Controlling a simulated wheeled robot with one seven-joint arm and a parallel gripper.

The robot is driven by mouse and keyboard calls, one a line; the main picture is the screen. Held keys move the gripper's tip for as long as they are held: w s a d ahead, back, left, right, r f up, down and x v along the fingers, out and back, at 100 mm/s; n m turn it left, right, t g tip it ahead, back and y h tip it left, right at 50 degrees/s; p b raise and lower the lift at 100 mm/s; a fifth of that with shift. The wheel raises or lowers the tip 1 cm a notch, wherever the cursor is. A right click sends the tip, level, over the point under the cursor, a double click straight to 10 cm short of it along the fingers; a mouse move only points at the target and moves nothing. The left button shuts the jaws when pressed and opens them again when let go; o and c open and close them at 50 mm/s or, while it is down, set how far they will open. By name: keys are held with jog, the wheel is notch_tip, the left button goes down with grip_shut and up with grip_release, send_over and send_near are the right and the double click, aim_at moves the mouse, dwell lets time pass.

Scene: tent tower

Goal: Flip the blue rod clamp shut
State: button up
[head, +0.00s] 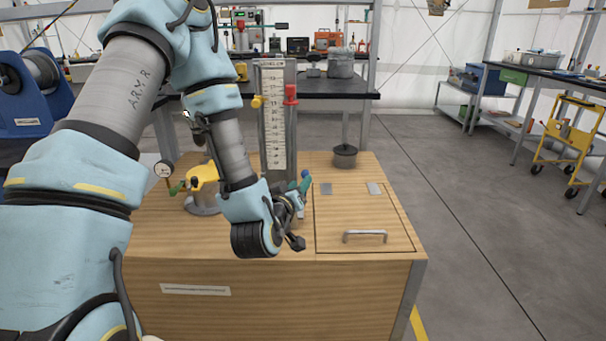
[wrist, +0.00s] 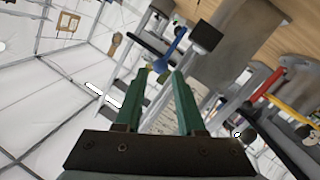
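The blue lever of the rod clamp (wrist: 174,46) shows in the wrist view just past my fingertips, its lower end close to the gap between them. It is tilted, beside a dark block. In the head view a small blue part (head: 305,180) shows right of the scale board's foot, just beyond my gripper. My gripper (wrist: 163,76) has two green fingers standing apart with nothing clearly held between them. In the head view my gripper (head: 291,192) is low over the wooden cabinet top, partly hidden by my wrist. I cannot tell whether the lever touches a finger.
A tall scale board (head: 273,115) stands behind, with a yellow knob (head: 257,101) and red clamp (head: 291,95). A dial gauge (head: 163,169) and yellow-topped pot (head: 203,180) are left. A dark lidded pot (head: 344,156) and a hatch handle (head: 365,236) are right.

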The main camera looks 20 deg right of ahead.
jog(key=shift+s+a+r+p, duration=0.1)
jog(key=shift+s+a+p, duration=0.3)
jog(key=shift+s+p, duration=0.1)
jog(key=shift+c, duration=0.3)
